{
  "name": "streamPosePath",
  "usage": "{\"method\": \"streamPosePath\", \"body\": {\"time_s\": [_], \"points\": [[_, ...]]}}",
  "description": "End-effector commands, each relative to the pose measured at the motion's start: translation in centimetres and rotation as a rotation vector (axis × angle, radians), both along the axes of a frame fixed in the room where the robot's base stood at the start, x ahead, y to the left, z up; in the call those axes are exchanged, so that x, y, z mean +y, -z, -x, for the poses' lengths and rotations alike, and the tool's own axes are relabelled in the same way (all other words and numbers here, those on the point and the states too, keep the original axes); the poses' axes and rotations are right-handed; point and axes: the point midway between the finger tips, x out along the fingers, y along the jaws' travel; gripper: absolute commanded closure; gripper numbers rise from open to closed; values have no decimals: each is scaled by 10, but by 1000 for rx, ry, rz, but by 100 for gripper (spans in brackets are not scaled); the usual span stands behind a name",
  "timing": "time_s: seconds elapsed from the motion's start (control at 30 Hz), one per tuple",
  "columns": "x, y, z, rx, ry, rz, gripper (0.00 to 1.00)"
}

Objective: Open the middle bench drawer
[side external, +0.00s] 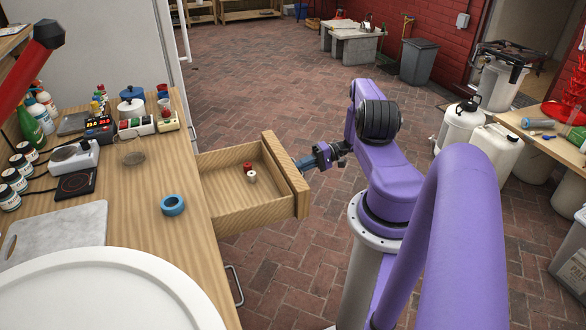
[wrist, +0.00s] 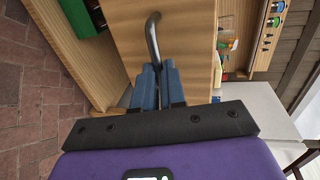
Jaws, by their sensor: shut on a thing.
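The middle bench drawer (side external: 225,205) stands pulled well out from the wooden bench (side external: 165,255) in the side external view. Its wooden front panel (side external: 285,175) faces my arm, and this front also fills the middle of the wrist view (wrist: 190,45). My gripper (side external: 308,163) is at the outer face of the front panel. In the wrist view its blue fingers (wrist: 157,72) are shut on the curved metal drawer handle (wrist: 152,35). The handle is hidden in the side external view. A small red piece (side external: 247,167) and a small white piece (side external: 251,177) lie inside the drawer.
Other metal handles show on the bench front, one nearer (side external: 236,285) and one farther (side external: 194,134). A blue ring (side external: 173,205) lies on the benchtop near the drawer. A large white round surface (side external: 100,295) fills the near left. The brick floor (side external: 285,95) beyond the drawer is clear.

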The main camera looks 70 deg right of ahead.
Motion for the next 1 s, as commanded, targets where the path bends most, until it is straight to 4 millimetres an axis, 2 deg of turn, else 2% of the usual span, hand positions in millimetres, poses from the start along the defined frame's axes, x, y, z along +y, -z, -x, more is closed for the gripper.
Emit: {"method": "streamPosePath", "body": {"time_s": [0.43, 0.5, 0.53, 0.87, 1.0], "points": [[-3, 0, 3, 0, -2, 0, 100], [-3, 0, 3, 0, -2, 0, 73], [-3, 0, 3, 0, -2, 0, 65], [-4, 0, 4, 0, 0, 1, 65], [-13, -3, 11, -1, 4, 1, 65]]}}
